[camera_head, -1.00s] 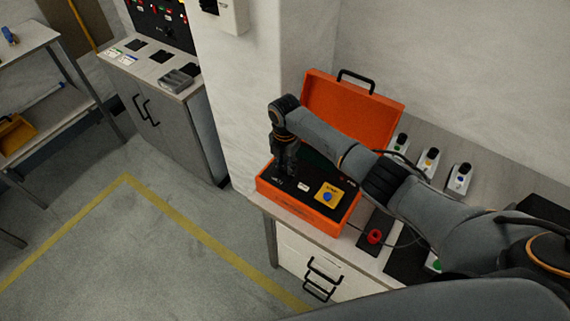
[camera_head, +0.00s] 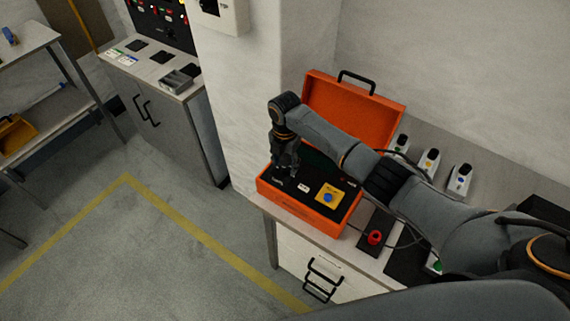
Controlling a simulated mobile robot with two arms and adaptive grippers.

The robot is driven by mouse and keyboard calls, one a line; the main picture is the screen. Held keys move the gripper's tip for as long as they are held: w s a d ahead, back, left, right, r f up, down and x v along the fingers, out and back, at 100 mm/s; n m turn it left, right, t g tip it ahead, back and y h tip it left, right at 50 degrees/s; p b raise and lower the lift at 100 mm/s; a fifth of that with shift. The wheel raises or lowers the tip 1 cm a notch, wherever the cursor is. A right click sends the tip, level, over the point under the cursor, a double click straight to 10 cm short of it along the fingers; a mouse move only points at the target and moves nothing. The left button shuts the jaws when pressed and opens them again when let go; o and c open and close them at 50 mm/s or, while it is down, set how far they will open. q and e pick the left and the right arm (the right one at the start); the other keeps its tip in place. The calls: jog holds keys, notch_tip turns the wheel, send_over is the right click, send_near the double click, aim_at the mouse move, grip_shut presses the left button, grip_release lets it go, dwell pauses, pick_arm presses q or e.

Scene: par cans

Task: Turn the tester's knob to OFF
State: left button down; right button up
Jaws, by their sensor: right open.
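The tester (camera_head: 297,211) is an orange case with its lid (camera_head: 350,108) standing open, on a bench against the wall. Its black panel shows a yellow plate with a blue button (camera_head: 328,197) and a small white label (camera_head: 303,187). My right gripper (camera_head: 284,174) points down over the left part of the panel, open, its fingers close to the panel surface. The knob cannot be made out; the gripper covers that part of the panel. I cannot tell whether the fingers touch anything. My left gripper is not in view.
A red button (camera_head: 375,237) on a dark plate sits right of the case, with a cable nearby. Several small grey boxes with coloured buttons (camera_head: 429,159) stand along the wall behind my right arm. A grey cabinet (camera_head: 170,120) stands at left; the floor between is clear.

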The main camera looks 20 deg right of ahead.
aim_at(285, 168)
notch_tip(285, 168, up, 11)
dwell(0.3)
dwell(0.4)
